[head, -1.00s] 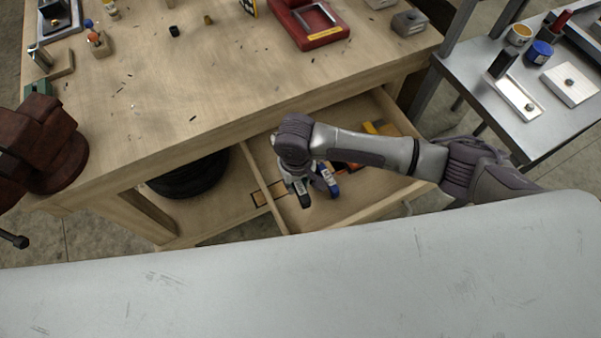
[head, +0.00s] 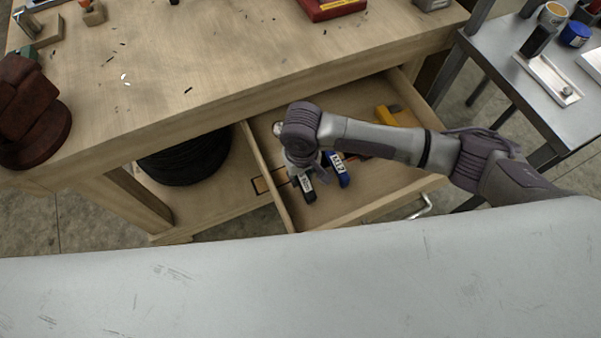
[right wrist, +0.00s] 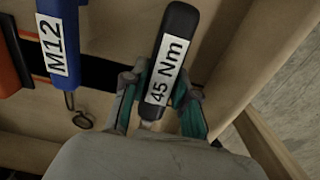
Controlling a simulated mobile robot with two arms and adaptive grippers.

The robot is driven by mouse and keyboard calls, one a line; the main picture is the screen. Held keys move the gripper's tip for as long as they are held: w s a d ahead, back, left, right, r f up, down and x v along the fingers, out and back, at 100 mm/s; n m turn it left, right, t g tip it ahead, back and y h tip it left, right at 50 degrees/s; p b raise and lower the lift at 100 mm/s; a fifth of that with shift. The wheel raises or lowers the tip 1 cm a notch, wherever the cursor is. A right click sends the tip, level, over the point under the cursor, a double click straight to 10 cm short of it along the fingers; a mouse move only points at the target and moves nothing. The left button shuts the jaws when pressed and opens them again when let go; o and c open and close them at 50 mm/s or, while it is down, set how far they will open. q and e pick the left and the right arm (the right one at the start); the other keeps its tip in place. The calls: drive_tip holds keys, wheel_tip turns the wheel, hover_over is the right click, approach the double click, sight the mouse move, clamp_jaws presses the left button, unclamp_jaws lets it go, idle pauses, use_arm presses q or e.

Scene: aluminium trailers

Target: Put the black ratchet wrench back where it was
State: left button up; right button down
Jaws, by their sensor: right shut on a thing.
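The black ratchet wrench has a black handle with a white "45 Nm" label (right wrist: 172,48) in the right wrist view. In the head view its handle end (head: 307,192) shows below my right gripper (head: 301,176), inside the open drawer (head: 372,206). In the right wrist view my right gripper (right wrist: 158,92) is shut on the wrench, one finger on each side. The rest of the wrench is hidden by the gripper. I cannot tell whether the wrench touches the drawer floor. My left gripper is not in view.
A blue "M12" tool (right wrist: 60,38) lies close beside the wrench, with an orange-and-black thing (right wrist: 10,62) beyond it. A yellow thing (head: 386,115) lies at the drawer's right. The workbench top (head: 215,70) overhangs the drawer's back.

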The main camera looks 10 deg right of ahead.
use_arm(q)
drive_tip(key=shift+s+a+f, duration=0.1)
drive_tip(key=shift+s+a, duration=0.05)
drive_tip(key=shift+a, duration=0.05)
use_arm(e)
drive_tip(key=c, duration=0.9)
unclamp_jaws()
drive_tip(key=shift+c, duration=0.2)
drive_tip(key=shift+o, duration=0.6)
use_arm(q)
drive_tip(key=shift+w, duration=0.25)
use_arm(e)
drive_tip(key=shift+f, duration=0.1)
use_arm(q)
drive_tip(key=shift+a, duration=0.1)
use_arm(e)
drive_tip(key=shift+s, duration=0.1)
wheel_tip(320, 180, up, 12)
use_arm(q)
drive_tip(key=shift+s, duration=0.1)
